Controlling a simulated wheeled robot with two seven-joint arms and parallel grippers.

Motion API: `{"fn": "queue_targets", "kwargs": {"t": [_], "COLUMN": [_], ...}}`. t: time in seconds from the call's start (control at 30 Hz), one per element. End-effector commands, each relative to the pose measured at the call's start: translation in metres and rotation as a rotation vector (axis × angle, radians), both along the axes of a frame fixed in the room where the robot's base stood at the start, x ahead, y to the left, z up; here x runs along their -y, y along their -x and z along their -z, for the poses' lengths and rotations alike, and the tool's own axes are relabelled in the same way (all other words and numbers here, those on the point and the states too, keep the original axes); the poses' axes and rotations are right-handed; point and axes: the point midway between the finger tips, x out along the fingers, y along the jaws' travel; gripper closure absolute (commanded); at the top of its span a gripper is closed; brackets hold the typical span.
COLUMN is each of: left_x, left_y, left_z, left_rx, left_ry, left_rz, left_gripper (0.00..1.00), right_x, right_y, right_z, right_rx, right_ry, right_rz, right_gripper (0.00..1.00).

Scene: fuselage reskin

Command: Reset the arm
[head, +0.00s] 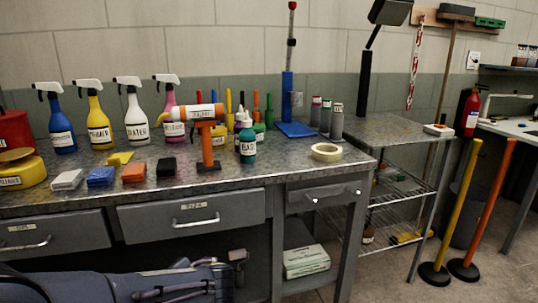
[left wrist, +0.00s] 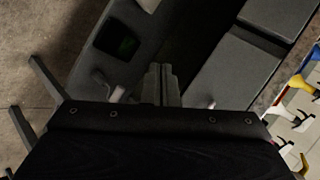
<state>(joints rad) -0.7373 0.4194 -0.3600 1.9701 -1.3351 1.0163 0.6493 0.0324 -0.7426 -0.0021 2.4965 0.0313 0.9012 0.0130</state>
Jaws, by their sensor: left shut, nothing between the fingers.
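My left arm lies across the lower left of the head view, low in front of the grey workbench (head: 190,178), below its drawers. In the left wrist view my left gripper (left wrist: 160,84) has its two fingers together, with nothing between them. Beyond the fingertips there is a dark gap beside grey drawer fronts (left wrist: 240,68). I cannot tell how far the fingers are from the bench. My right gripper is in neither view.
The bench top holds several spray bottles (head: 98,121), coloured blocks (head: 101,177), an orange tool (head: 207,145) and a tape roll (head: 325,152). A box (head: 306,261) sits on the lower shelf. Yellow (head: 455,200) and orange posts (head: 487,205) stand right. Floor shows between bench and posts.

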Motion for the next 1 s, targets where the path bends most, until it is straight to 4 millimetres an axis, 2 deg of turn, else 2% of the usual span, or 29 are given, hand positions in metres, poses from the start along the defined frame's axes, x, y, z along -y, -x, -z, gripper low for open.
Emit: {"fn": "queue_targets", "kwargs": {"t": [0.03,0.1,0.17,0.3,0.4,0.6,0.83,0.9,1.0], "left_x": [-0.025,-0.045,-0.054,-0.055,-0.046,-0.025,-0.003,-0.001,-0.002], "left_y": [0.027,0.064,0.095,0.162,0.195,0.233,0.257,0.257,0.256], "left_z": [0.005,0.013,0.018,0.02,0.016,0.007,-0.002,-0.027,-0.048], "left_rx": [-0.053,-0.121,-0.166,-0.211,-0.201,-0.141,-0.038,-0.043,-0.045], "left_ry": [0.118,0.271,0.404,0.703,0.875,1.102,1.279,1.284,1.282], "left_rz": [-0.079,-0.163,-0.222,-0.319,-0.353,-0.378,-0.38,-0.377,-0.377], "left_gripper": [1.0,1.0,1.0,1.0,1.0,1.0,1.0,1.0,1.0], "right_x": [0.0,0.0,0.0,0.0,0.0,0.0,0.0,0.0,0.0], "right_y": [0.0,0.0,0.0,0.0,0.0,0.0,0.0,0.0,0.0], "right_z": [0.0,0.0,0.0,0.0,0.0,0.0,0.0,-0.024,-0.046], "right_rx": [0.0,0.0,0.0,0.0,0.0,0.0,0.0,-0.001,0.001], "right_ry": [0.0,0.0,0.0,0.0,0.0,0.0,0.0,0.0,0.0], "right_rz": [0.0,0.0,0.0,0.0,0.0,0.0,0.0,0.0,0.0], "right_gripper": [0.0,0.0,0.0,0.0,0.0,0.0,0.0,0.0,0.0]}}
